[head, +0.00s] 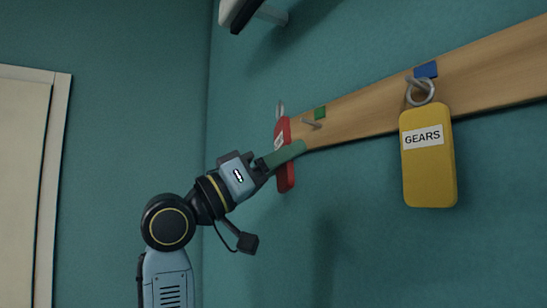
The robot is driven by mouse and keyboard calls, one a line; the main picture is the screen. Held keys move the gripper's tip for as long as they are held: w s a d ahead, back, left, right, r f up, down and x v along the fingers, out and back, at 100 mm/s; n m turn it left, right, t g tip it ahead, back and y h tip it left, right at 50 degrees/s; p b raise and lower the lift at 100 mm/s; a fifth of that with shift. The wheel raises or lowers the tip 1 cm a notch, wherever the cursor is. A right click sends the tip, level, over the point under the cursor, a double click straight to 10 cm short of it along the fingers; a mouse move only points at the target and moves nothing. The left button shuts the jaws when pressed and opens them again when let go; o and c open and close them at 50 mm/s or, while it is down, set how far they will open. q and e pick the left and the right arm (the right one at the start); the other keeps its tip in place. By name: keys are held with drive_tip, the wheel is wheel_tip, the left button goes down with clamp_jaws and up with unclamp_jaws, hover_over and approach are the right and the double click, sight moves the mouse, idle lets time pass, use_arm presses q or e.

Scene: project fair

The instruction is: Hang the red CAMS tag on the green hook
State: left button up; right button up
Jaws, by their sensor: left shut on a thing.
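The red tag (285,178) is upright, seen nearly edge-on, at the left end of the wooden rail. Its metal ring (281,108) stands up from its top, and its pale label is too small and slanted to read. My left gripper (289,153) is shut on the red tag, and its finger covers the tag's middle. The green hook (312,123) is a metal peg below a green square (320,113) on the rail. The ring is left of the peg and appears apart from it; the depth between them is hard to judge. My right gripper is not in view.
A yellow GEARS tag (428,178) hangs by its ring on the hook under the blue square (426,70), right of the green hook. The wooden rail (368,111) runs along the teal wall. A white and black object (238,12) juts in at the top.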

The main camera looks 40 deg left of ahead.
use_arm(q)
drive_tip(key=shift+w+d+f, duration=0.25)
drive_tip(key=shift+w+d, duration=0.2)
drive_tip(key=shift+w, duration=0.65)
drive_tip(key=shift+w+d+f, duration=0.25)
drive_tip(key=shift+w+d, duration=0.2)
drive_tip(key=shift+w, duration=0.7)
drive_tip(key=shift+w+d+f, duration=0.25)
drive_tip(key=shift+w+d, duration=0.2)
drive_tip(key=shift+w, duration=0.65)
drive_tip(key=o, duration=0.9)
drive_tip(key=shift+c, duration=0.2)
drive_tip(key=b+v, duration=0.5)
drive_tip(key=v, duration=0.8)
drive_tip(key=shift+s, duration=0.2)
drive_tip(key=shift+f, duration=0.15)
